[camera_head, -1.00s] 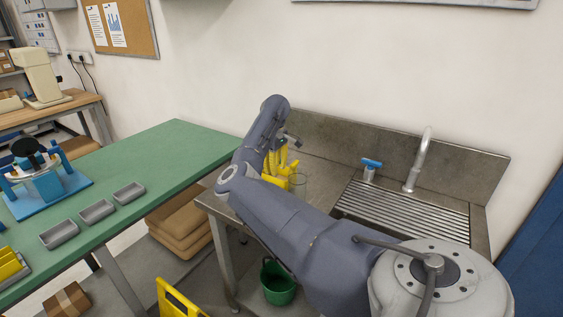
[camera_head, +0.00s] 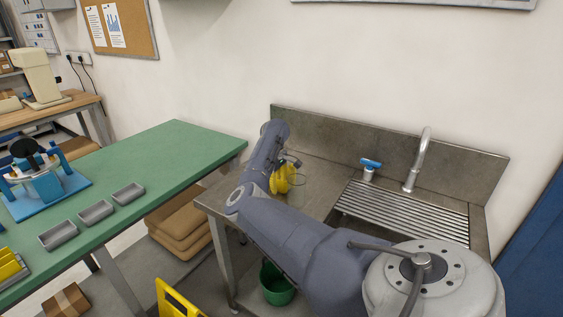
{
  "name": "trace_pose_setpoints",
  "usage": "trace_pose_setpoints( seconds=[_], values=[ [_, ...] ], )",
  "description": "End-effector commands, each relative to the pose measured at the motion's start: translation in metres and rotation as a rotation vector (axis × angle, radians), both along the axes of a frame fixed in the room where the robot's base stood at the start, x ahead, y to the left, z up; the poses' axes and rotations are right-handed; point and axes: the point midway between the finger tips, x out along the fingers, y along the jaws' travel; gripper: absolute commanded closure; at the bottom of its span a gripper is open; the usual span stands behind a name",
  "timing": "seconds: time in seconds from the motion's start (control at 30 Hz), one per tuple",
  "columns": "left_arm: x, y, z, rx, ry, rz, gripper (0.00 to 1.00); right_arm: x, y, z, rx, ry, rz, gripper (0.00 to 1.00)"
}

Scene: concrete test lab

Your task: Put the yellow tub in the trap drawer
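My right arm reaches in from the lower right, over the metal sink counter (camera_head: 322,176). My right gripper (camera_head: 284,180) is at its far end, low over the left part of the counter, partly hidden behind my arm. Yellow shapes show at the gripper; I cannot tell which are fingers and which might be the yellow tub, or whether the gripper is shut on anything. No trap drawer can be made out. My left gripper is not in view.
A tap (camera_head: 418,160) and a blue-handled valve (camera_head: 369,166) stand behind the ribbed drainer (camera_head: 405,211). A green bucket (camera_head: 276,285) is on the floor. A green bench (camera_head: 165,170) at left holds grey trays (camera_head: 95,212) and a blue fixture (camera_head: 45,185).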

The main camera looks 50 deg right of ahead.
Motion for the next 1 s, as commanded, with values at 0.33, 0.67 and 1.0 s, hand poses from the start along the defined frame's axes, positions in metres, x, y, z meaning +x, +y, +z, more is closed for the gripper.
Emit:
trace_pose_setpoints(
  seconds=[0.33,0.67,1.0],
  values=[
    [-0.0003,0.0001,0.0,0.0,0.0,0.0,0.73,0.0001,0.0,-0.0003,0.0,0.0,0.0,0.82],
    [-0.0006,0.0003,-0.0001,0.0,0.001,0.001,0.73,0.0002,0.0001,-0.0002,0.0,0.0,0.0,1.0],
    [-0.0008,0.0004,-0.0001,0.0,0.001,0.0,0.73,0.0002,0.0,0.0002,0.0,-0.001,0.0,1.0]
  ],
)
